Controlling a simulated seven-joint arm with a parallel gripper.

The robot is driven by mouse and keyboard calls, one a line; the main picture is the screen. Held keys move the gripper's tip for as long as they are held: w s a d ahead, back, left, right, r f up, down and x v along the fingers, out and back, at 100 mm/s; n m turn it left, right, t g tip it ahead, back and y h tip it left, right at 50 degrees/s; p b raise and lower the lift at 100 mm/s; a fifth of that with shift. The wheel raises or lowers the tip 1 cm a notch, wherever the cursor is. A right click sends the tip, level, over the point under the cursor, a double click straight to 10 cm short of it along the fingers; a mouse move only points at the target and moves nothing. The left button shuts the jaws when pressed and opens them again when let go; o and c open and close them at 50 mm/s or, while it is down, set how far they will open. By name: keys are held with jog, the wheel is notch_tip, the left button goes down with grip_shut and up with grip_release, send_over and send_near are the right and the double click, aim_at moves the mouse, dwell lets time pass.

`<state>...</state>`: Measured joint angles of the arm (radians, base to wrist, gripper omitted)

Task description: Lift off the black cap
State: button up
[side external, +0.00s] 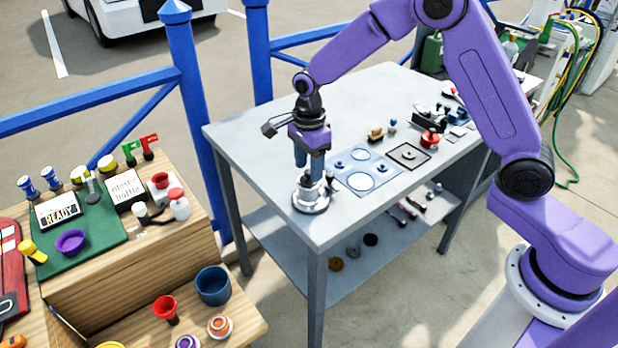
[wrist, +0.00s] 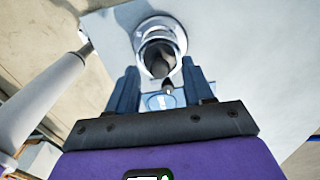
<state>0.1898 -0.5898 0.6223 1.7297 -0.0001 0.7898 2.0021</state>
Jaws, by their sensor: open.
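A round silver fitting (side external: 311,201) stands at the near left corner of the grey table, with the black cap (side external: 308,183) on top of it. My gripper (side external: 309,166) points down right above it, its blue fingers reaching to about the cap's height. In the wrist view the silver fitting (wrist: 161,34) is a bright ring, and the black cap (wrist: 159,62) shows dark in its middle. The two blue fingertips (wrist: 160,80) are spread, one on each side of the cap's line. I cannot tell whether either finger touches the cap.
A blue panel (side external: 342,182) with rings lies right of the fitting, beside a black-framed square plate (side external: 408,170). A red pot (side external: 429,139) and small parts stand farther right. A blue railing (side external: 190,95) runs behind the table.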

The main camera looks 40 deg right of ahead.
jog(key=shift+f, duration=0.75)
grip_shut()
jog(key=shift+r, duration=0.15)
jog(key=shift+r, duration=0.6)
jog(key=s+d+r, duration=0.3)
jog(key=s+r, duration=0.8)
jog(key=s, duration=0.2)
jog(key=shift+s+d+r, duration=0.25)
jog(key=shift+s+d, duration=0.05)
jog(key=shift+r, duration=0.15)
